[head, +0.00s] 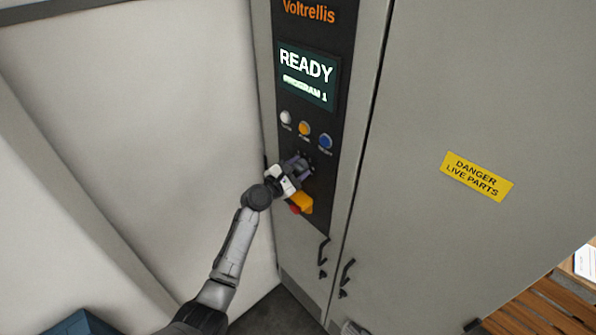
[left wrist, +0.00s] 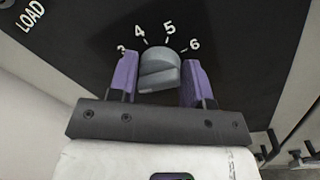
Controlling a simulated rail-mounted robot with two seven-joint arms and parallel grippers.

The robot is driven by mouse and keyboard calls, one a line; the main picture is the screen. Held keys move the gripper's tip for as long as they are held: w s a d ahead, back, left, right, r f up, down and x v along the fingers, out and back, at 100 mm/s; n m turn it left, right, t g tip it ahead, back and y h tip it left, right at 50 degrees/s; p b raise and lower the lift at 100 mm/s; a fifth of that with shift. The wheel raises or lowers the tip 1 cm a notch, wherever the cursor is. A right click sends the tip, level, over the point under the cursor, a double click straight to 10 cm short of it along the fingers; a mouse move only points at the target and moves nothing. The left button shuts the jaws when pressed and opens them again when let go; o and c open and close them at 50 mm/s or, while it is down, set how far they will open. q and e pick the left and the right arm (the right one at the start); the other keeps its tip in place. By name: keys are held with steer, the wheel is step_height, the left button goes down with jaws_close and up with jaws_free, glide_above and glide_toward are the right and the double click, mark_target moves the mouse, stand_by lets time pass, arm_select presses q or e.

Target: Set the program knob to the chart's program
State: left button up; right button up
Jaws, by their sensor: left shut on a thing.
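The program knob (left wrist: 158,68) is a grey round knob on a dark panel (head: 268,82). White numbers 3, 4, 5 and 6 show around its far side in the left wrist view; its other marks are hidden. I cannot tell which number it points to. My left gripper (head: 299,165) has its two purple fingers on either side of the knob and is shut on it. A display (head: 307,76) above reads READY, PROGRAM 1. The chart is not in view. My right gripper is not in view.
White, orange and blue buttons (head: 304,128) sit in a row above the knob. A red button on a yellow base (head: 306,204) is just below my gripper. A cabinet door (head: 440,120) with a yellow danger sign (head: 477,177) is to the right. A pale wall (head: 150,110) is at left.

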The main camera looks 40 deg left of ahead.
arm_select(q)
steer(key=shift+m, duration=0.6)
steer(key=o, duration=0.9)
steer(key=s+a+b, duration=0.1)
steer(key=s, duration=1.2)
steer(key=shift+s+a+f, duration=0.15)
steer(key=shift+s+f, duration=0.2)
steer(key=shift+s, duration=0.05)
